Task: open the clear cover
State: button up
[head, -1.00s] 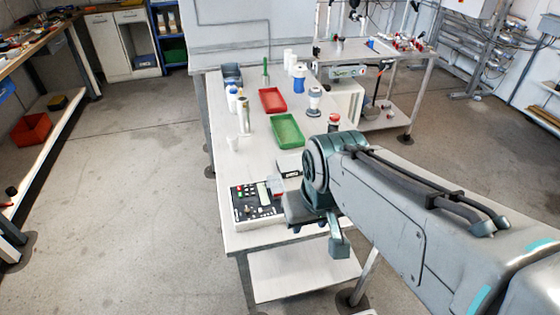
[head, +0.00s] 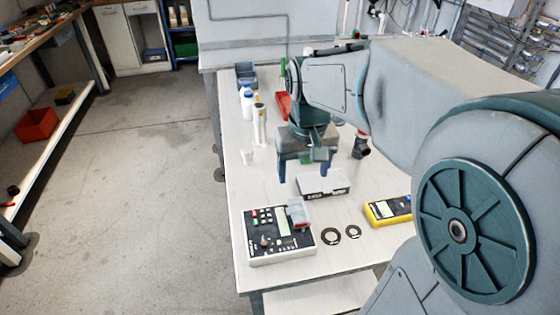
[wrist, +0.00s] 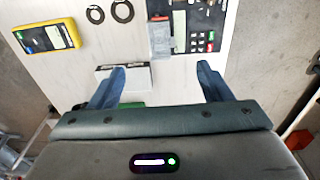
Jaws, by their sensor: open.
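The control box (head: 280,237) stands near the front of the white table, with a small screen, a knob and coloured buttons. The clear cover (head: 298,214) is at its right back corner, with something red under or beside it. In the wrist view the cover (wrist: 161,40) shows on the box's left side, ahead of my fingertips. I cannot tell if it is fully shut. My gripper (head: 303,172) is open and empty, pointing down over the table behind the control box. In the wrist view my gripper (wrist: 162,67) shows clear space between its blue fingers.
A white box (head: 322,184) lies close to my right finger. Two black rings (head: 341,233) and a yellow meter (head: 386,210) lie right of the control box. A white cup (head: 247,157), bottles and a red tray (head: 283,104) are further back. The left table edge is near.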

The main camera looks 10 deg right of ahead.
aim_at(297, 210)
jog(key=shift+g, duration=0.3)
jog(key=w+f, duration=0.1)
jog(key=f, duration=0.4)
jog(key=w+f, duration=0.1)
jog(key=f, duration=0.4)
jog(key=w+f, duration=0.1)
jog(key=f, duration=0.3)
jog(key=shift+f, duration=0.4)
jog(key=c, duration=1)
